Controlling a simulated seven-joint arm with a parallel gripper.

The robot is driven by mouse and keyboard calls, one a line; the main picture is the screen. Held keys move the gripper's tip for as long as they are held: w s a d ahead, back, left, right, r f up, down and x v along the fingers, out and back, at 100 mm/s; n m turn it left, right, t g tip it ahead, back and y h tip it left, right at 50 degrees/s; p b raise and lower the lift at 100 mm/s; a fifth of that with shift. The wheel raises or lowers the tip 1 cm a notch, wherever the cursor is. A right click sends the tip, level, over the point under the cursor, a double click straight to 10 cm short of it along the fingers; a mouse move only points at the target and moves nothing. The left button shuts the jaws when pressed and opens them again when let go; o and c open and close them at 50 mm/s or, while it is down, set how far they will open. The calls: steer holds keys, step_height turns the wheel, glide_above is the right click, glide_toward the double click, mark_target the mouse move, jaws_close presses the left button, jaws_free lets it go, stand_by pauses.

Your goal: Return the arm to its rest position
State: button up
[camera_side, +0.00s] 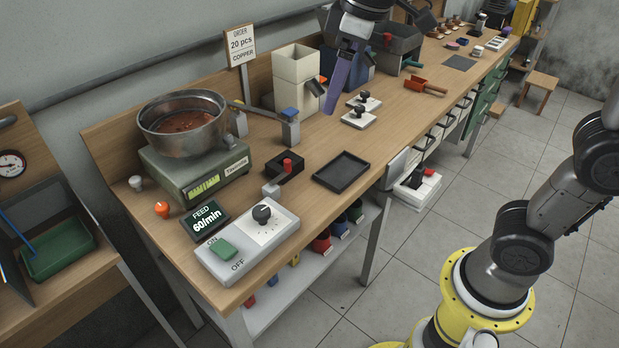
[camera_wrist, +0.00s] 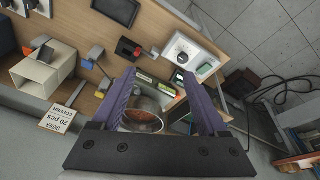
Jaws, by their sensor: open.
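My gripper (camera_side: 331,106) hangs above the workbench (camera_side: 402,112) in the side view, near the cream hopper box (camera_side: 296,62). Only one purple finger shows clearly there, pointing down. In the wrist view my gripper (camera_wrist: 158,76) shows two purple fingers spread apart with nothing between them; they are open and empty. The metal bowl (camera_side: 183,126) with copper pieces stands on a green scale on the bench. The bowl (camera_wrist: 142,117) also shows beyond the fingers in the wrist view, partly hidden by the gripper.
A feed control box (camera_side: 268,245), a black tray (camera_side: 341,171) and two small white knob units (camera_side: 358,119) stand on the bench. An order sign (camera_side: 240,45) rises at the back edge. A red scoop (camera_side: 424,86) lies farther right.

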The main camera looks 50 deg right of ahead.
steer(key=s+d+f+m+t, duration=0.1)
steer(key=s+d+m+t, duration=0.3)
steer(key=s, duration=0.6)
steer(key=s+d+f+m+g, duration=0.1)
steer(key=s+d+f, duration=0.1)
steer(key=s+f, duration=0.4)
step_height(320, 180, down, 2)
steer(key=shift+s+d+f+h, duration=0.1)
steer(key=shift+s+d+h, duration=0.1)
steer(key=shift+s+h, duration=0.1)
stand_by(1.0)
